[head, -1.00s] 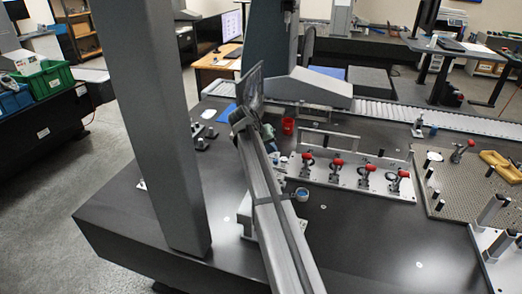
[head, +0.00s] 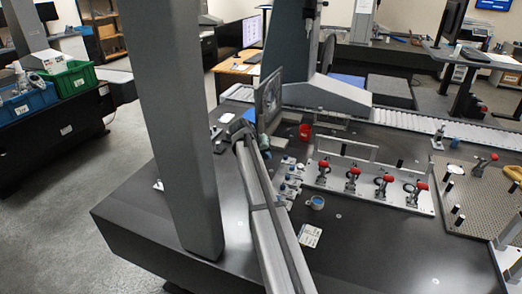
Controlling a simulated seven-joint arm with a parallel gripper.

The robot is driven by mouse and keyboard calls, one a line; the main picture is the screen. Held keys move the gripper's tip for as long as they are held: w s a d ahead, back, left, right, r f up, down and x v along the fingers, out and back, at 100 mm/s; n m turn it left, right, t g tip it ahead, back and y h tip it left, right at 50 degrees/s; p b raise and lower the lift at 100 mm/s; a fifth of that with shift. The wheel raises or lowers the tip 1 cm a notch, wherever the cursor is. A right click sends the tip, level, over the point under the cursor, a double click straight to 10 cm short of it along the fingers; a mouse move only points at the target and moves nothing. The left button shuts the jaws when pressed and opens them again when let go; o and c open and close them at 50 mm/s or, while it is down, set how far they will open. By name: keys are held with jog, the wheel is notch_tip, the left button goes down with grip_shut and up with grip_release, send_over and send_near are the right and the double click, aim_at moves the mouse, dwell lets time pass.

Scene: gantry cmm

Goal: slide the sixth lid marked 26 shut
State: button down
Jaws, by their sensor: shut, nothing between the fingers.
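I cannot pick out a lid marked 26, and no number can be read in the head view. A small pale plate with faint markings (head: 310,235) lies on the dark table, and I cannot tell if it bears lids. Small pale and blue parts (head: 290,178) stand just right of a long grey beam, which looks like my arm. The beam covers part of the table. My gripper's fingers cannot be made out.
A fixture plate with red-handled clamps (head: 338,185) stands right of the beam. A blue-topped cup (head: 317,202) and a red cup (head: 305,131) stand nearby. A thick grey column (head: 178,130) blocks the left. The front right of the dark table (head: 385,250) is clear.

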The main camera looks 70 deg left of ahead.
aim_at(292, 163)
jog(key=shift+w+d+f, duration=0.15)
jog(key=shift+w+d, duration=0.05)
jog(key=shift+w, duration=0.55)
jog(key=shift+w+d+f, duration=0.15)
jog(key=shift+w+d, duration=0.05)
jog(key=shift+w, duration=0.55)
jog(key=shift+w+d+f, duration=0.15)
jog(key=shift+w+d, duration=0.05)
jog(key=shift+w, duration=0.55)
jog(key=shift+w+d, duration=1.8)
jog(key=shift+d, duration=0.05)
jog(key=shift+s+a, duration=0.1)
jog(key=shift+s, duration=0.25)
jog(key=s, duration=0.2)
jog(key=s+a, duration=0.1)
jog(key=shift+s+a+r, duration=0.1)
jog(key=shift+s+r, duration=0.25)
jog(key=shift+s, duration=0.05)
jog(key=v, duration=0.9)
